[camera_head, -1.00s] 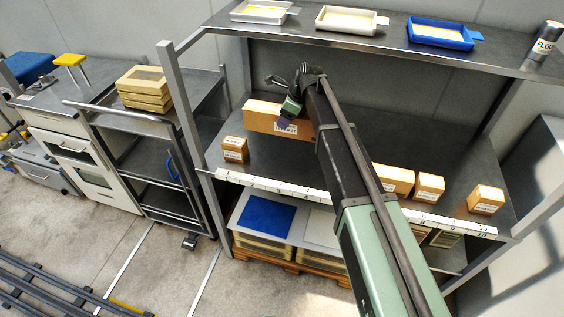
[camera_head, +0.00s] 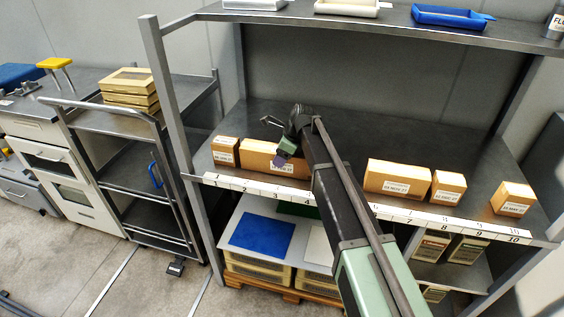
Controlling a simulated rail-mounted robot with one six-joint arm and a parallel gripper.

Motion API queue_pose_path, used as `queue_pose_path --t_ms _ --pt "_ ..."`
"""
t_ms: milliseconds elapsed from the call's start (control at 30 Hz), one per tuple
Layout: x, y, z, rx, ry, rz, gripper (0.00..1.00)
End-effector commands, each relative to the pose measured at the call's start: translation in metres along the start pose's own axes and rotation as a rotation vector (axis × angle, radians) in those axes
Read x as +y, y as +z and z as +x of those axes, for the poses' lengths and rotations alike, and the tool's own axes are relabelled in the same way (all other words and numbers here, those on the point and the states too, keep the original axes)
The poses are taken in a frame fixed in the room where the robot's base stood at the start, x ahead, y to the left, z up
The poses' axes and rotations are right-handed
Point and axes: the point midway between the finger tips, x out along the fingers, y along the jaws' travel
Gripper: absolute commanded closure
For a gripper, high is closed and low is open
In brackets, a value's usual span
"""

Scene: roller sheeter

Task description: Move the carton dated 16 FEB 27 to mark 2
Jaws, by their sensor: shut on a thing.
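My gripper (camera_head: 287,155) is at the front right part of a long brown carton (camera_head: 257,158) and is shut on it. The carton is near the front of the shelf, behind roughly marks 2 to 4 of the white number strip (camera_head: 258,188). Its white label is partly covered by my gripper and its date is too small to read surely. I cannot tell whether its base touches the shelf. A small carton (camera_head: 225,151) stands close to its left, behind mark 1.
Another long carton (camera_head: 397,178) and two small cartons (camera_head: 447,187) (camera_head: 513,199) stand along the right of the shelf (camera_head: 350,148). The back of the shelf is clear. Trays, one of them blue (camera_head: 450,18), sit on the upper shelf. A post (camera_head: 172,110) bounds the left.

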Motion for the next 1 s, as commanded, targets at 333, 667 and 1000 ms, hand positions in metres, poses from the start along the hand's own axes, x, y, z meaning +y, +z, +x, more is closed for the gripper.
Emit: queue_pose_path --t_ms 333,667,1000 --pt "0.000 0.000 0.001 0.000 0.000 0.000 0.21" --pt "0.000 0.000 0.000 0.000 0.000 0.000 0.11" --pt "0.001 0.006 -0.063 0.000 0.000 0.000 0.11"
